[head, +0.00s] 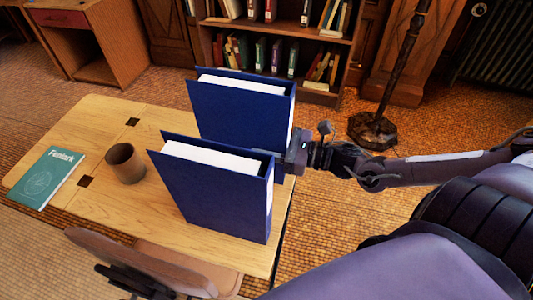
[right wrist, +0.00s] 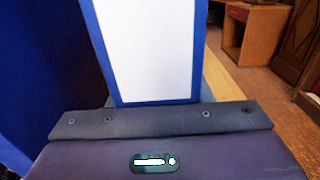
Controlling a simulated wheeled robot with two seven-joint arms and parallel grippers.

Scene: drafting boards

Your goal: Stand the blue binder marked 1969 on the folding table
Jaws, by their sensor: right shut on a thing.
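Two upright blue binders with white pages show in the head view. The far binder (head: 240,112) is at the back right of the light wooden folding table (head: 95,118). The near binder (head: 213,198) stands on the table in front of it. My right gripper (head: 288,158) is shut on the far binder at its right edge. In the right wrist view, the held binder (right wrist: 145,50) is straight ahead, and the other binder (right wrist: 40,60) is close on the left. The held binder's bottom is hidden, so I cannot tell whether it touches the table. No 1969 mark is readable. My left gripper is out of view.
A brown cup (head: 125,163) and a teal book (head: 47,177) are on the table's left part. A chair (head: 150,265) is at the front edge. A bookcase (head: 270,32) and a lamp stand (head: 373,130) are behind. The table's middle back is clear.

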